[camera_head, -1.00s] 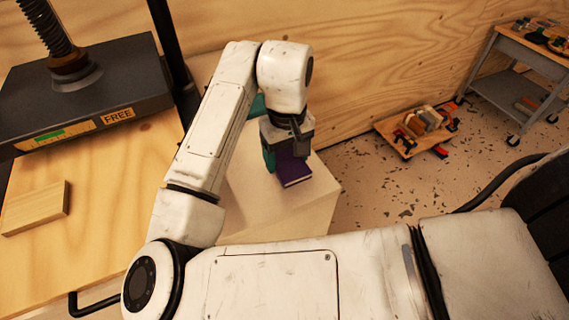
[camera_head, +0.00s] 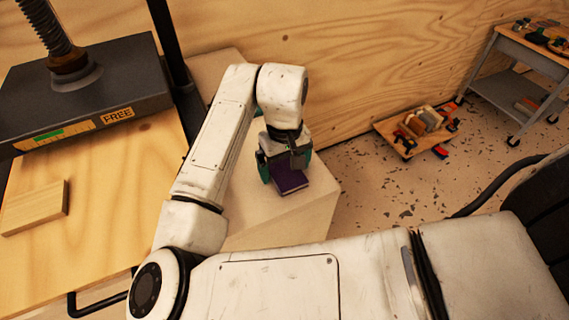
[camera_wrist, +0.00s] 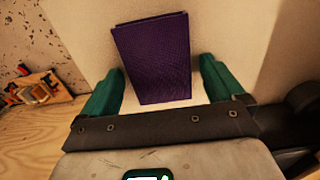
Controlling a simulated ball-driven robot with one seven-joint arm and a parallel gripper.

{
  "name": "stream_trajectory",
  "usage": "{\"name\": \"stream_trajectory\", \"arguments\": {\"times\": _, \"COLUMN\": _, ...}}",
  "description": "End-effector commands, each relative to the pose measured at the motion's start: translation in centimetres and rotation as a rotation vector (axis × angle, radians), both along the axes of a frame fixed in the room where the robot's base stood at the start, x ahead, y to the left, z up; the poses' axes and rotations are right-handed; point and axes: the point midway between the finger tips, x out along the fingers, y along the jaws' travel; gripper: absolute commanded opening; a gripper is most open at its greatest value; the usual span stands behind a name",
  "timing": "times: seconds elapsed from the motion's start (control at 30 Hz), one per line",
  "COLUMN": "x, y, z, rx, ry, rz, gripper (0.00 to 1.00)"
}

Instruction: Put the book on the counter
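The purple book (camera_head: 291,183) lies flat on the pale cream counter (camera_head: 305,217), near its right edge. In the wrist view the book (camera_wrist: 152,55) shows whole. My gripper (camera_head: 286,165) is open, with its teal fingers spread wide. In the wrist view my gripper (camera_wrist: 160,68) has one finger on each side of the book's near end, with gaps between the fingers and the book. My arm hides part of the counter.
A press (camera_head: 90,90) marked FREE stands at the left, with a wooden block (camera_head: 36,208) on its board. A plywood wall (camera_head: 370,60) rises behind the counter. A low wooden platform (camera_head: 395,140) with parts and a cart (camera_head: 515,85) stand at the right.

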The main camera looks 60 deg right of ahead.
Motion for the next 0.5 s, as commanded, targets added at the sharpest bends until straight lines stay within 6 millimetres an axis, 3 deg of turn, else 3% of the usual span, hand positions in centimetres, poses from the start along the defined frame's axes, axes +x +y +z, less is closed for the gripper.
{"name": "stream_trajectory", "arguments": {"times": 0.33, "x": 0.0, "y": 0.0, "z": 0.6, "rx": 0.0, "ry": -0.002, "rz": 0.0, "gripper": 0.97}}
{"name": "stream_trajectory", "arguments": {"times": 0.5, "x": 0.1, "y": -0.1, "z": 3.0, "rx": -0.002, "ry": -0.003, "rz": -0.002, "gripper": 0.97}}
